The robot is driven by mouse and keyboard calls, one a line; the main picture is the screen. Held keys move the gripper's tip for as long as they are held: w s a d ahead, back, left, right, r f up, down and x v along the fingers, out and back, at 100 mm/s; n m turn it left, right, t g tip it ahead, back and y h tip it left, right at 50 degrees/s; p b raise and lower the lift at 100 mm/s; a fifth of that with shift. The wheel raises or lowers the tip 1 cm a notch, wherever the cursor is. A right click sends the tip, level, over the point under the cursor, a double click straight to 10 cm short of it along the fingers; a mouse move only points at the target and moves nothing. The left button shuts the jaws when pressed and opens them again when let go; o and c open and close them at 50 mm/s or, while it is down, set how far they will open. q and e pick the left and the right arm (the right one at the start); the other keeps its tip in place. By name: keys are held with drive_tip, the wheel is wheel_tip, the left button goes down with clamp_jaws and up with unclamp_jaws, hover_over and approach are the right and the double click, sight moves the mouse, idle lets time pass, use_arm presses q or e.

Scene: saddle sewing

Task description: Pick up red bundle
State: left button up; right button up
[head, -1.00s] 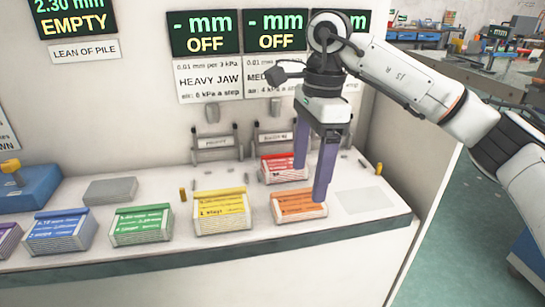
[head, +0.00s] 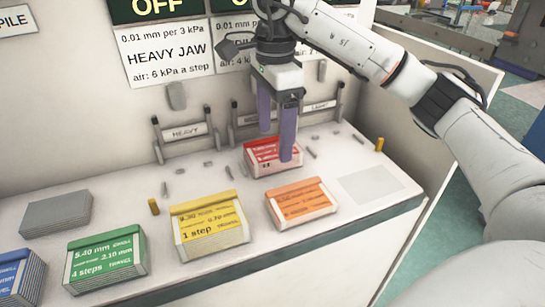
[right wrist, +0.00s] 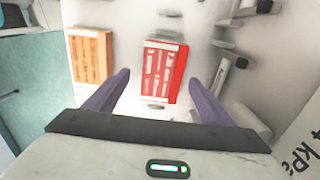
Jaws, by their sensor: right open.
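The red bundle (head: 262,160) lies on the white counter (head: 130,205) near the back wall, behind the orange bundle. In the right wrist view the red bundle (right wrist: 164,72) sits ahead of and between the two purple fingers, with its top label facing the camera. My right gripper (head: 276,148) is open and empty, pointing down over the red bundle; one finger covers part of its right side in the head view. The fingers also show spread apart in the right wrist view (right wrist: 160,90). My left gripper is not in view.
An orange bundle (head: 301,203) lies in front of the red one, with a yellow bundle (head: 208,225) and a green bundle (head: 105,262) to the left. Labelled racks (head: 186,135) line the wall behind. A pale flat square (head: 371,189) at right is bare.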

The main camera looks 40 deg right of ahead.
sight(273, 148)
wheel_tip(273, 148, down, 4)
drive_tip(key=shift+w+f, duration=0.15)
drive_tip(key=shift+f, duration=0.05)
drive_tip(key=shift+c, duration=0.6)
drive_tip(key=c, duration=1.3)
